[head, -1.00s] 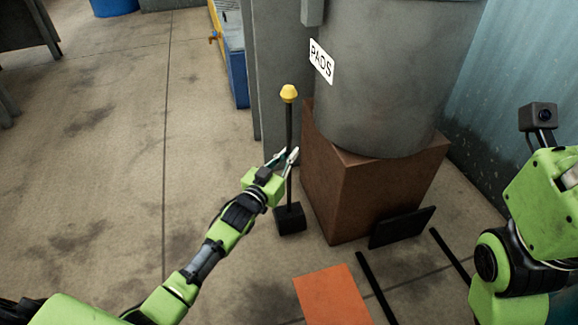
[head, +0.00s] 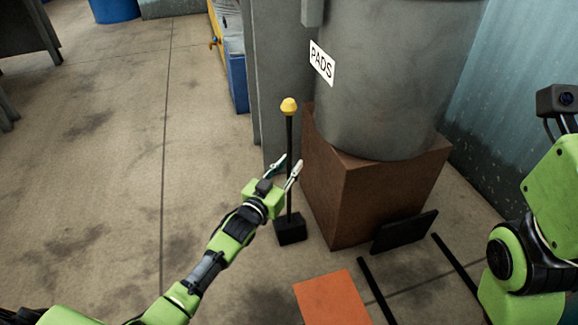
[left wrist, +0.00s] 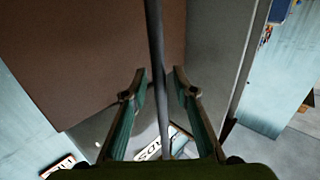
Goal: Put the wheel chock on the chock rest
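The wheel chock appears to be the black block (head: 291,229) with a thin upright black rod and a yellow knob (head: 289,106) on top. It stands close to the left of the brown box. My left gripper (head: 288,168) is at the rod, below the knob and above the block. In the left wrist view, the rod (left wrist: 155,60) passes between the two fingers (left wrist: 155,90), which stand apart with gaps beside it. I cannot tell for sure which thing is the chock rest; an orange plate (head: 338,301) lies on the floor in front. My right gripper is out of view.
A grey drum marked PADS (head: 385,80) stands on the brown box (head: 365,198). A tilted black panel (head: 404,231) leans near its front. Two black strips (head: 374,287) lie on the floor. A grey post (head: 277,80) rises behind the rod.

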